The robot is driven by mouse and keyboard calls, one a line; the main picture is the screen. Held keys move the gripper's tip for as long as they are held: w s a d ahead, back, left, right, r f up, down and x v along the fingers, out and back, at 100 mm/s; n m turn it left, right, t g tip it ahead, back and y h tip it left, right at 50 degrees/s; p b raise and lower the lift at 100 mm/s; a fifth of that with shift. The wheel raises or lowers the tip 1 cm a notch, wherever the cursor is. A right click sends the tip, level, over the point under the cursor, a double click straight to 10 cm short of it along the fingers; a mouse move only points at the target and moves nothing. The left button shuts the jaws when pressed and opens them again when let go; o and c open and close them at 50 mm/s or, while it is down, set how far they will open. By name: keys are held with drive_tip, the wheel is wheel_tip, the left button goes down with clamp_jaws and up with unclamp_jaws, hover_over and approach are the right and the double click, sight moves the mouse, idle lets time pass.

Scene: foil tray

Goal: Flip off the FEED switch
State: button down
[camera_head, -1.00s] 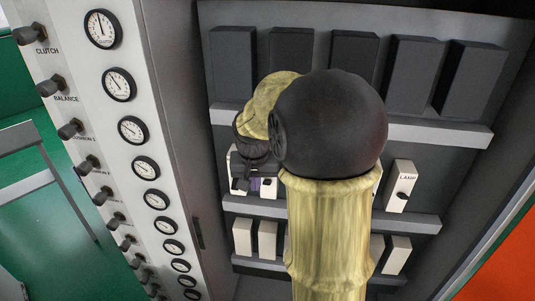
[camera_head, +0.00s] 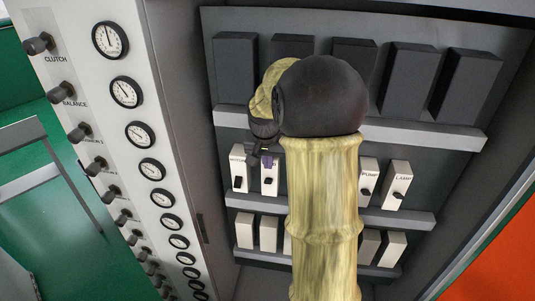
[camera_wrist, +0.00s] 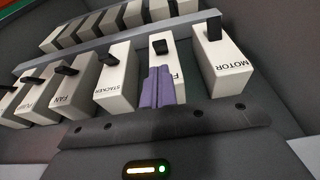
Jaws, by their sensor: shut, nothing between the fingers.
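The FEED switch is a pale block with a black lever, in the upper row between MOTOR (camera_head: 237,170) and STACKER. In the head view the FEED block (camera_head: 270,182) shows below my gripper, its label covered. In the wrist view the FEED block (camera_wrist: 174,62) has its black lever (camera_wrist: 161,46) just beyond my fingertips, and only the start of its label shows. My gripper (camera_wrist: 158,82) has purple fingers, shut and empty, in front of the label end of FEED. The gripper also shows in the head view (camera_head: 266,161). Whether it touches the block, I cannot tell.
MOTOR (camera_wrist: 225,65) and STACKER (camera_wrist: 116,82) flank FEED closely in the wrist view. PUMP (camera_head: 368,182) and LAMP (camera_head: 398,185) stand further right. Dark blocks (camera_head: 405,75) fill the shelf above. A gauge panel with knobs (camera_head: 120,90) stands left. My arm hides the row's middle.

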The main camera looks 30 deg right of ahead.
sight(270, 180)
drive_tip(key=p+x, duration=0.1)
drive_tip(key=x, duration=0.4)
drive_tip(key=shift+w+f+p, duration=0.1)
drive_tip(key=shift+f+p, duration=0.2)
drive_tip(key=shift+f, duration=0.1)
drive_tip(key=shift+w+f+b, duration=0.1)
drive_tip(key=shift+f+b, duration=0.05)
drive_tip(key=shift+b, duration=0.8)
drive_tip(key=shift+s+b, duration=0.35)
drive_tip(key=shift+t, duration=0.3)
